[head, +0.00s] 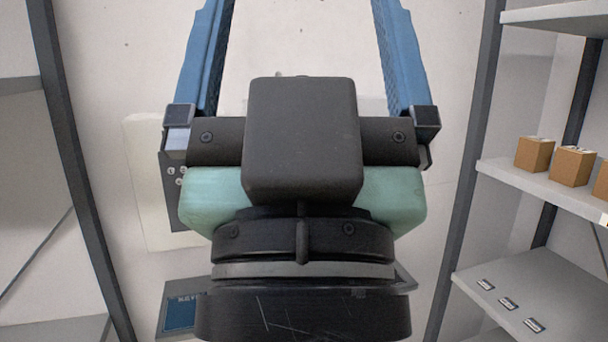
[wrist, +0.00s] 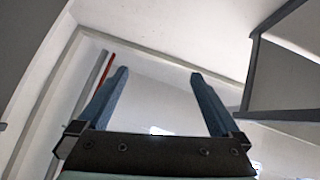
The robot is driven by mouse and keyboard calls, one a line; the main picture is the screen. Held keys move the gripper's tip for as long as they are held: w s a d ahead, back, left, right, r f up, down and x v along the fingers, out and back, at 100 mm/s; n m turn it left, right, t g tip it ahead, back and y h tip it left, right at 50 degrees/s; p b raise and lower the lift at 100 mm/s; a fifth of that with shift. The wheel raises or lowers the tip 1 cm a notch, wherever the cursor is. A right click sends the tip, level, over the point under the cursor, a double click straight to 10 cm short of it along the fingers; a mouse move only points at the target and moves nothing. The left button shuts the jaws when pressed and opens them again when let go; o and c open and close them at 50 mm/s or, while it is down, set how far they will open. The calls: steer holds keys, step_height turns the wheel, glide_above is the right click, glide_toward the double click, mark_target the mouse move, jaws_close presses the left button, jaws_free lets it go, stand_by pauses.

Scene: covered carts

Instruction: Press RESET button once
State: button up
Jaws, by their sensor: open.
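My gripper (head: 303,8) fills the middle of the head view, its two blue fingers wide apart and nothing between them. It also shows in the wrist view (wrist: 160,74), open and empty against a pale surface. No button marked RESET can be made out. A dark grey panel (head: 171,186) with several small light round parts shows just left of my gripper, mostly hidden behind it. A device with a blue screen (head: 181,313) shows at the lower left, also partly covered; its lettering is too small to read.
A cream plate (head: 140,180) lies behind the grey panel on the pale wall. Shelves on the right carry brown boxes (head: 535,153) and small dark labelled items (head: 508,304). Dark rack posts (head: 75,170) stand on both sides. A red strip (wrist: 107,68) shows in the wrist view.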

jaws_close()
stand_by(0.5)
stand_by(1.3)
